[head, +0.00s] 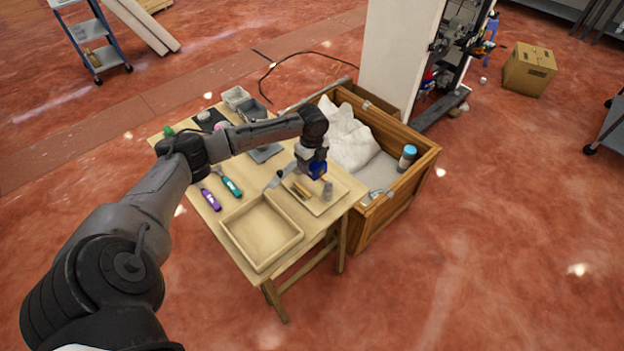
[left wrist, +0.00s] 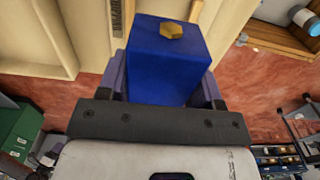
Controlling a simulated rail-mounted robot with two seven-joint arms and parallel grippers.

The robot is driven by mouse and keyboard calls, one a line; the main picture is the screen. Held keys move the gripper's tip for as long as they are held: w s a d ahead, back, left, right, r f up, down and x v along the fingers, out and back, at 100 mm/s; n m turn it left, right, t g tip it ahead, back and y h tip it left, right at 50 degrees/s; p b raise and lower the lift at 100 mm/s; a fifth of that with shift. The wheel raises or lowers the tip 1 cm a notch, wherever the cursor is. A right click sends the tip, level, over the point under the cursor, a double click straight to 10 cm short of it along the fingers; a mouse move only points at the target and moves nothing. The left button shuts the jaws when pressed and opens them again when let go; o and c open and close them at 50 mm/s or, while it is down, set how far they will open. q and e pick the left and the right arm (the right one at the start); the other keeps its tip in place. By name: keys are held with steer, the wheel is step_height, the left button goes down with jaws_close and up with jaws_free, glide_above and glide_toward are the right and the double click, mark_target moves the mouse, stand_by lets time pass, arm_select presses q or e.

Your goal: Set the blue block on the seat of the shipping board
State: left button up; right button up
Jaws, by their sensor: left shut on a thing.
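My left gripper (head: 313,160) is shut on the blue block (head: 318,170) and holds it over the shipping board (head: 325,205) at the table's right end. In the left wrist view the blue block (left wrist: 168,72) sits between the two fingers, with a brass hex piece on its face. The pale, flat board bears a tan strip with a dark part (head: 301,190) and a small grey cylinder (head: 328,188). The gripper and block hide part of the board, and I cannot make out the seat. My right gripper is not in view.
An empty shallow tray (head: 229,223) lies at the table's front. Purple (head: 210,199) and teal (head: 231,186) tools lie left of it. A wooden crate (head: 420,167) with a white bag (head: 347,138) and a blue-capped bottle (head: 407,157) stands close on the right.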

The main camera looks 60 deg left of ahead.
mark_target(312, 184)
arm_select(q)
step_height(312, 184, down, 7)
steer(key=shift+f+b, duration=0.1)
steer(key=shift+b, duration=0.8)
steer(key=o, duration=1.3)
steer(key=shift+f, duration=0.15)
steer(key=shift+o, duration=0.2)
step_height(312, 184, up, 12)
steer(key=p, duration=0.3)
steer(key=shift+r, duration=0.2)
